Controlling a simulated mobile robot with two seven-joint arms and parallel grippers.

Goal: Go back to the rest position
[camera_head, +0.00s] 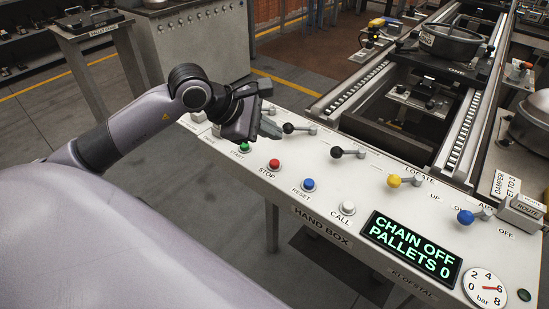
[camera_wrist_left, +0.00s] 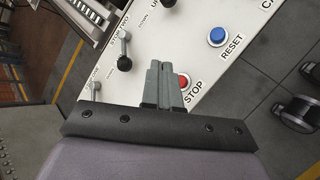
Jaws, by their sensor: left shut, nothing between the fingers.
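My left gripper (camera_head: 270,128) is over the far left part of the white control panel (camera_head: 330,180), close to a black-knobbed lever (camera_head: 290,128) and above the green START button (camera_head: 244,146). In the left wrist view its two grey fingers (camera_wrist_left: 165,84) are together with nothing between them, and they partly cover the red STOP button (camera_wrist_left: 183,82). The STOP button also shows in the head view (camera_head: 274,164). I cannot tell whether the fingers touch the panel. My right gripper is in neither view.
The panel carries a blue RESET button (camera_head: 308,185), a white CALL button (camera_head: 347,208), a yellow-knobbed lever (camera_head: 394,181), a blue-knobbed lever (camera_head: 466,216) and a display (camera_head: 411,247) reading "CHAIN OFF PALLETS 0". A conveyor (camera_head: 462,110) lies behind it. Open floor (camera_head: 60,115) is at the left.

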